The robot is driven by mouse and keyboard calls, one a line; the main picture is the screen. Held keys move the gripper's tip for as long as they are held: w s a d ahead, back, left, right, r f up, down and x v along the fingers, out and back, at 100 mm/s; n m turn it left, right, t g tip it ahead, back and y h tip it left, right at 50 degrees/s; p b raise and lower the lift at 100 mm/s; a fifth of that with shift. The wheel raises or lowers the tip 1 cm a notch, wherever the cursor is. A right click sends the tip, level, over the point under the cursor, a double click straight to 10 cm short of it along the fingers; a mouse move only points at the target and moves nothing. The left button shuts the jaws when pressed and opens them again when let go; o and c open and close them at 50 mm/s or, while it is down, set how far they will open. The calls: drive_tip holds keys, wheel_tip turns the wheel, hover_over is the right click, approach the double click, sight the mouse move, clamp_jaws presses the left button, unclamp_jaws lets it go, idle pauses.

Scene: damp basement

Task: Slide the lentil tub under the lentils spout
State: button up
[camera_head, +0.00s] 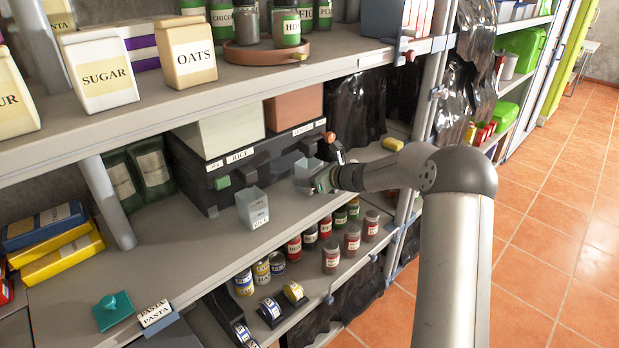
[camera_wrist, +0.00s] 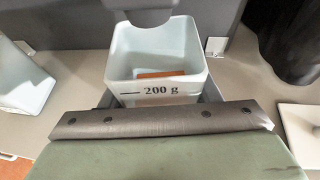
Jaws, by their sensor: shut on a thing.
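The lentil tub (camera_head: 306,169) is a small pale, square, open-topped tub on the shelf in front of the dispenser. My gripper (camera_head: 322,180) is shut on it from the right front. In the wrist view the tub (camera_wrist: 158,50) is upright with a "200 g" line, and an orange-brown patch shows low inside. The gripper (camera_wrist: 160,118) lies across its near side. A grey part (camera_wrist: 150,12), seemingly the lentils spout, overlaps the tub's far rim; its height above it is unclear. The dispenser's orange-brown lentils bin (camera_head: 294,108) is above and behind, with an orange knob (camera_head: 329,137).
A second pale tub (camera_head: 253,208), apparently labelled rice, stands to the left below the pale bin (camera_head: 222,132) and green knob (camera_head: 222,183). Jars (camera_head: 331,256) and cans line the lower shelf. A yellow block (camera_head: 392,144) lies right of the dispenser.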

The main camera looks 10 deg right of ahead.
drive_tip(key=shift+f+b, duration=0.35)
drive_tip(key=shift+b, duration=0.05)
idle(0.4)
drive_tip(key=o, duration=1.1)
